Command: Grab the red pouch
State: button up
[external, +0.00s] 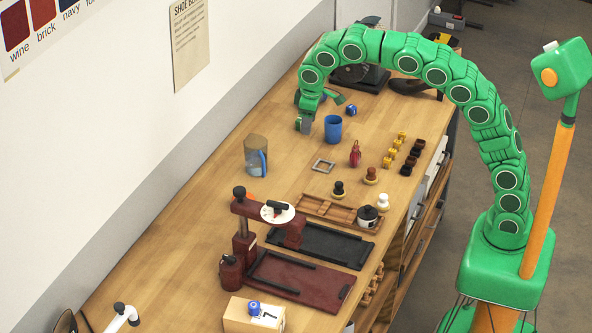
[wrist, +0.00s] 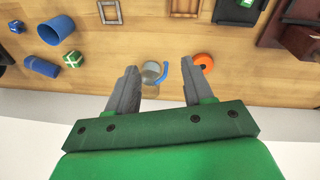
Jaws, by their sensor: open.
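The red pouch (external: 355,153) stands on the wooden counter in the external view, to the right of a blue cup (external: 333,129). A clear jug with a blue handle (wrist: 153,72) shows beyond the fingertips, lower down on the counter.
The jug (external: 256,156) stands left of the pouch. A small metal frame (external: 323,166) lies near it, with stamps (external: 371,176) and yellow and dark blocks (external: 392,158) close by. A dark red press (external: 262,225) is nearer the camera. An orange disc (wrist: 203,62) lies beside the jug.

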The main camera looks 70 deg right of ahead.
jog(key=s+d+r+m+t+y, duration=0.1)
jog(key=s+d+m+y, duration=0.2)
jog(key=d+m, duration=0.4)
jog(key=s+d+m+y, duration=0.3)
jog(key=d+m, duration=0.4)
jog(key=s+d+r+m+t+y, duration=0.2)
jog(key=s+d+r+m+t, duration=0.2)
jog(key=d+r+m, duration=0.45)
jog(key=s+d+r+m+t+y, duration=0.25)
jog(key=s+d+m+t, duration=0.2)
jog(key=m, duration=0.75)
send_near(352, 149)
jog(key=w+a+r, duration=0.2)
jog(key=shift+h, duration=0.45)
jog(key=shift+x, duration=3.7)
jog(key=shift+s+a+f, duration=0.1)
jog(key=shift+s+f, duration=0.05)
jog(key=shift+f, duration=0.05)
jog(key=shift+c, duration=0.3)
grip_shut()
